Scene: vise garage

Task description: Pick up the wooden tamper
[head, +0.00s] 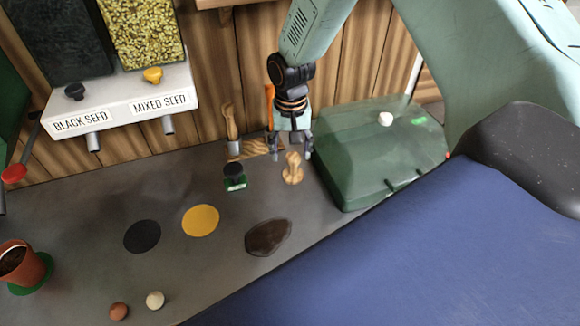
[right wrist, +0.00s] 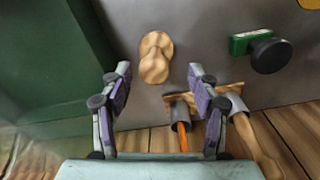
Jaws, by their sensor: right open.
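The wooden tamper (head: 292,170) stands on the grey bench top, left of the green box. It is a pale, turned wooden piece with a knob and a wider base. My right gripper (head: 292,149) is just above and behind it, open and empty. In the right wrist view the tamper (right wrist: 155,57) shows ahead of and between the spread fingertips of the right gripper (right wrist: 159,76), with no finger seen touching it. My left gripper is not in view.
A green box (head: 350,165) stands close right of the tamper. A black-knobbed green stamp (head: 234,178) is to its left. A wooden tool rack (right wrist: 215,95) with a wooden-handled tool (right wrist: 258,145) and an orange stick (right wrist: 182,137) is by the wall. A dark patch (head: 268,237) lies in front.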

